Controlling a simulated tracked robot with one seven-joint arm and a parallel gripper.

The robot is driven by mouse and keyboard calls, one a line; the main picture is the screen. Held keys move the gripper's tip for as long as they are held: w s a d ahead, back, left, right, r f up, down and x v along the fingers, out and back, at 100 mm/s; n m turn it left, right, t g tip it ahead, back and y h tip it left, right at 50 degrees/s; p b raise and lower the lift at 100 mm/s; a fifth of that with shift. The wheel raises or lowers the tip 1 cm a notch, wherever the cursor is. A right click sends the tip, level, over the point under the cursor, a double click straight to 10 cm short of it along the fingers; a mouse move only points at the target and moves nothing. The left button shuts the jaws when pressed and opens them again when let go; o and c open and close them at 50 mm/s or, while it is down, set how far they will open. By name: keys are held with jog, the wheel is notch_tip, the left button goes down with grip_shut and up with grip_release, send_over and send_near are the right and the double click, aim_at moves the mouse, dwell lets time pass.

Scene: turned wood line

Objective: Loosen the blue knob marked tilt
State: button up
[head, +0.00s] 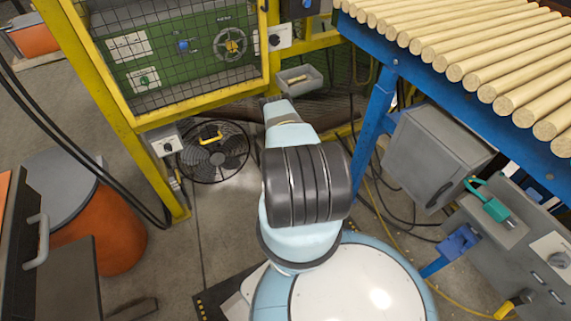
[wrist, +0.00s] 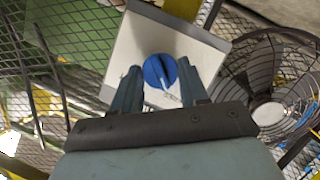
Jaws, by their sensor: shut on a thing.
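In the wrist view a round blue knob (wrist: 154,76) with a raised grip bar sits on a pale square plate (wrist: 122,60). Small lettering below the knob is too blurred to read. My gripper (wrist: 160,70) has one finger on each side of the knob and is shut on it. In the head view my arm reaches away toward the yellow frame, and I cannot make out the fingers or this knob there.
A green panel (head: 170,70) with a blue knob and handwheel stands behind mesh in a yellow frame (head: 125,120). A black fan (head: 213,152) sits on the floor; wooden rods (head: 480,60) lie on the blue rack at right. Cables cross the floor.

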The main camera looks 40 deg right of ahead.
jog(key=shift+s+a+f, duration=0.1)
jog(key=shift+s+f, duration=0.05)
jog(key=shift+s, duration=0.05)
jog(key=o, duration=1)
jog(key=shift+w, duration=0.1)
jog(key=shift+o, duration=0.3)
jog(key=v, duration=1.3)
jog(key=shift+s+a, duration=0.15)
jog(key=shift+s, duration=0.1)
